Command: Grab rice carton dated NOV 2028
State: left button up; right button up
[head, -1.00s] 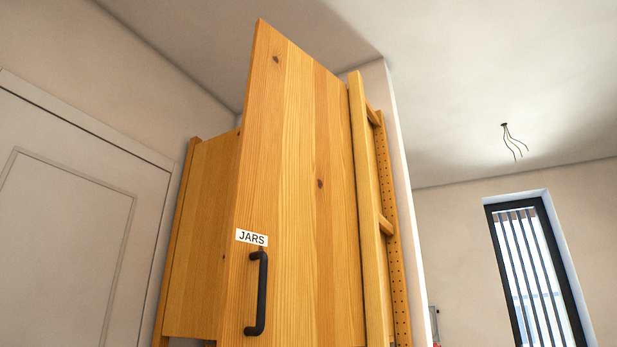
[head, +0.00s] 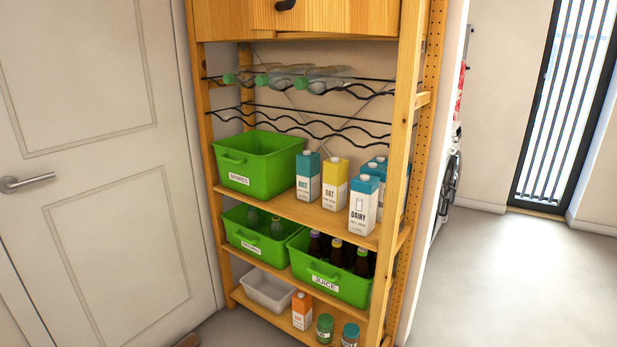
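In the head view a blue-topped white carton labelled RICE (head: 308,177) stands upright on the middle shelf, just right of a green bin. A line of small print shows below its name, but the date is too small to read. A yellow OAT carton (head: 335,184) stands to its right. A blue-topped DAIRY carton (head: 362,206) stands nearer the front right, with more blue-topped cartons (head: 377,170) partly hidden behind it. Their labels cannot be read. Neither of my grippers is in view.
Green bins labelled SPARES (head: 240,181) and JUICE (head: 325,283) share the wooden shelving (head: 275,200) with another green bin (head: 252,246). Bottles (head: 325,82) lie on a wire rack above. A white tub (head: 268,290), small carton (head: 301,312) and jars (head: 325,327) sit low. The right post partly blocks the cartons.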

aim_at(307, 162)
jog(key=z, duration=0.75)
jog(key=i+j+z, duration=0.1)
jog(key=j+z, duration=0.25)
jog(key=i+j+z, duration=0.1)
jog(key=j+z, duration=0.7)
jog(key=j, duration=0.3)
jog(key=j+z, duration=0.15)
jog(key=j, duration=0.6)
